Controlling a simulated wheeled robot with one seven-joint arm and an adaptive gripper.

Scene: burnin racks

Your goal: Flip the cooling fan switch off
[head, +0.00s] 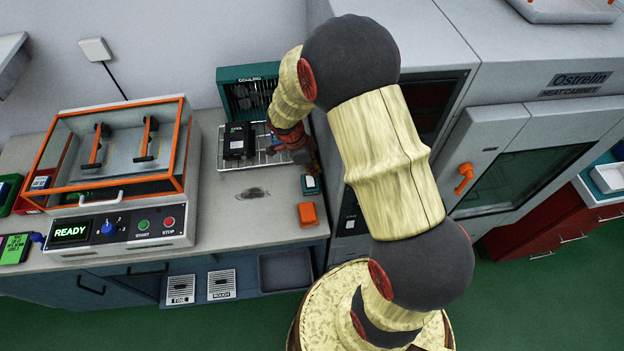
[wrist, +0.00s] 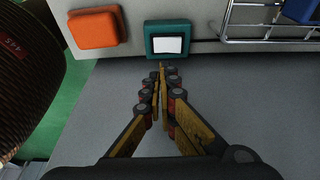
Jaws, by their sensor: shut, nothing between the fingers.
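The cooling fan (head: 240,100) is a teal, grilled unit marked "COOLING" at the back of the counter, partly hidden by my arm. A small teal switch box (head: 310,186) with a white rocker sits near the counter's right end. In the wrist view the teal switch box (wrist: 150,47) is just beyond my fingertips, its white face (wrist: 168,45) turned to the camera. I cannot tell which way the rocker is tipped. My gripper (head: 312,170) is shut and empty, its fingertips (wrist: 161,68) pointing at the box's near edge. I cannot tell whether they touch.
An orange block (head: 307,214) sits beside the switch box, and also shows in the wrist view (wrist: 95,28). A wire rack (head: 263,158) holds a dark box (head: 236,143) marked "COOL". A grey cabinet (head: 350,215) stands close on the right.

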